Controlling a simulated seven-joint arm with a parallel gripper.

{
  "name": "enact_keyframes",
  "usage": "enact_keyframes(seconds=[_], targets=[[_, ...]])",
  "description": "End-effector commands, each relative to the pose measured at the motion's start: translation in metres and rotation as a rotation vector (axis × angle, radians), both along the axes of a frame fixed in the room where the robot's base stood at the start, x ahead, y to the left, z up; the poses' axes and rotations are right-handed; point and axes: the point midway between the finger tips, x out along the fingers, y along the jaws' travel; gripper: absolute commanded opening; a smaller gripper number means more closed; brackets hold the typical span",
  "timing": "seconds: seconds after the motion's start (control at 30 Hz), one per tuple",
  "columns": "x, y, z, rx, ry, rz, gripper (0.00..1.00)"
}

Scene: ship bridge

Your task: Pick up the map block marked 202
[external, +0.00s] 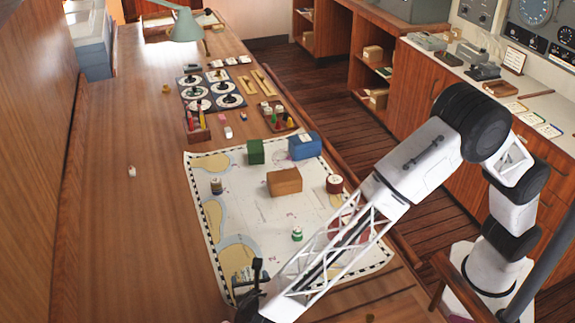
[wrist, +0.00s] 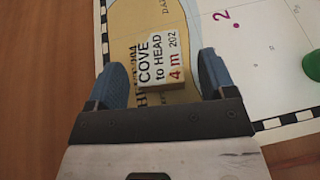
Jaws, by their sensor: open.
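The map block marked 202 (wrist: 165,52) is a small cream block in the wrist view, printed "COVE to HEAD", a red "4 m" and "202". It lies on the tan land area of the chart (wrist: 235,75). My gripper (wrist: 161,68) is open, with one blue finger on each side of the block. I cannot tell whether either finger touches it. In the external view my gripper (external: 252,283) is low over the near left corner of the chart (external: 235,205), and the block is hard to make out there.
A brown box (external: 285,182), a green box (external: 256,152), a blue box (external: 304,146), a dark red round container (external: 334,184) and a small green-and-white item (external: 297,234) stand on the chart. A pen holder (external: 198,131) is beyond it. The table (external: 130,220) left of the chart is mostly bare.

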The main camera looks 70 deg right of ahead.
Motion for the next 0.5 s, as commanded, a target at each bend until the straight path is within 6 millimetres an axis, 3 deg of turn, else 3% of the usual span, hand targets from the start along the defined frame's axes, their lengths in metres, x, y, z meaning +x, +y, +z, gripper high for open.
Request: enact_keyframes(seconds=[0.5], targets=[[-0.0002,0.0001,0.0002,0.0,0.0,0.0,0.77]])
